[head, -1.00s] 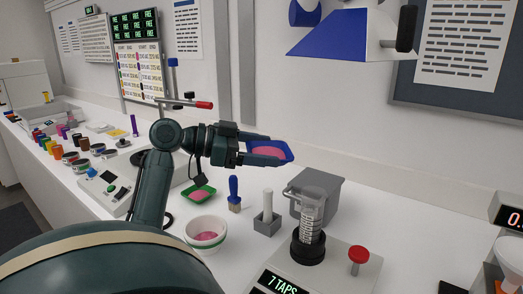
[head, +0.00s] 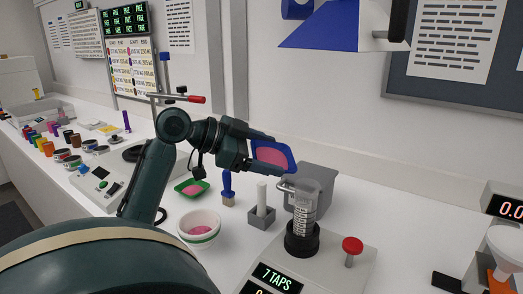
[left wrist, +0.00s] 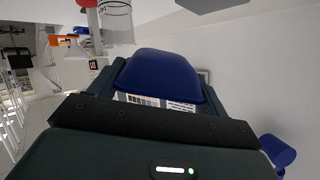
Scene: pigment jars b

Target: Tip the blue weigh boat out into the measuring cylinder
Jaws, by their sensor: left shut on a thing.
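The blue weigh boat (head: 287,148) holds pink powder and is tilted, its open face turned toward the head camera. My left gripper (head: 262,145) is shut on its edge and holds it in the air, above and to the left of the measuring cylinder. In the left wrist view the boat's blue underside (left wrist: 163,75) shows between my fingers. The clear measuring cylinder (head: 303,212) stands upright in a black holder on the tapping device. Part of it also shows in the left wrist view (left wrist: 117,22). The right gripper is not in view.
The tapping device (head: 325,262) has a red knob (head: 352,245) and a "7 TAPS" display. A grey box (head: 318,180) stands behind the cylinder. A white bowl (head: 199,226), green boat (head: 191,188), brush (head: 228,188) and pestle stand (head: 262,213) are to the left.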

